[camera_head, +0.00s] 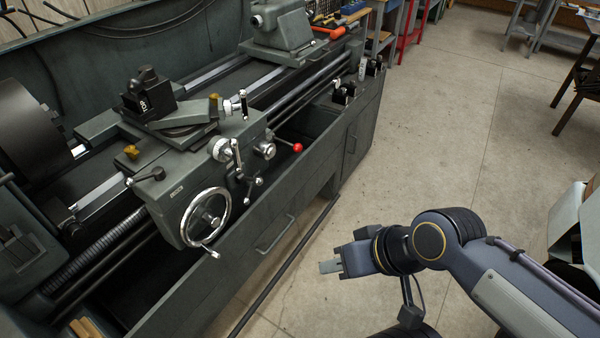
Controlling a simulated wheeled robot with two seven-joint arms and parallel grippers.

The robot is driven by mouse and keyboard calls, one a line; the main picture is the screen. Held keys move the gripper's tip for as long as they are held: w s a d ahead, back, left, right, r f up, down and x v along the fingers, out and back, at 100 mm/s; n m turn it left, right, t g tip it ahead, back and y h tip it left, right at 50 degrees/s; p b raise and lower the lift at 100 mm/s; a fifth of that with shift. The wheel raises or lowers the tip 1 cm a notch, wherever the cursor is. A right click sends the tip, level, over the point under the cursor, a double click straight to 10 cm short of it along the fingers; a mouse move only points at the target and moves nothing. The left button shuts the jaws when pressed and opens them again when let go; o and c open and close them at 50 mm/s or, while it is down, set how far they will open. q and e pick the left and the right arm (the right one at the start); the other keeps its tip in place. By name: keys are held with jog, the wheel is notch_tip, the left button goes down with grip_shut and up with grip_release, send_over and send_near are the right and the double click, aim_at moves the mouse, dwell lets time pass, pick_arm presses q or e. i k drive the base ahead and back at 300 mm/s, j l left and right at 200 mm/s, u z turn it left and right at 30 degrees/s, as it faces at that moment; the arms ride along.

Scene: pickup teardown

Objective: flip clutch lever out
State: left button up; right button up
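A green-grey lathe fills the left side of the head view. On its carriage apron (190,195) there is a lever with a red knob (297,147) pointing right, and a chrome lever (238,158) with a hanging handle beside it. I cannot tell for sure which of these is the clutch lever. My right gripper (329,267) hangs over the floor in front of the lathe, to the right of and apart from the levers. It holds nothing that I can see, and its finger gap does not show clearly. My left gripper is out of view.
A chrome handwheel (206,217) stands out from the apron's front. The tailstock (278,28) sits at the back of the bed. A long dark bar (283,267) runs low along the lathe's front. The concrete floor (440,130) is clear; a grey cart-like object (566,222) stands at right.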

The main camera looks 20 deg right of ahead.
aim_at(240, 178)
jog(key=z, duration=0.45)
jog(key=i+l+z, duration=0.35)
jog(key=i+z, duration=0.4)
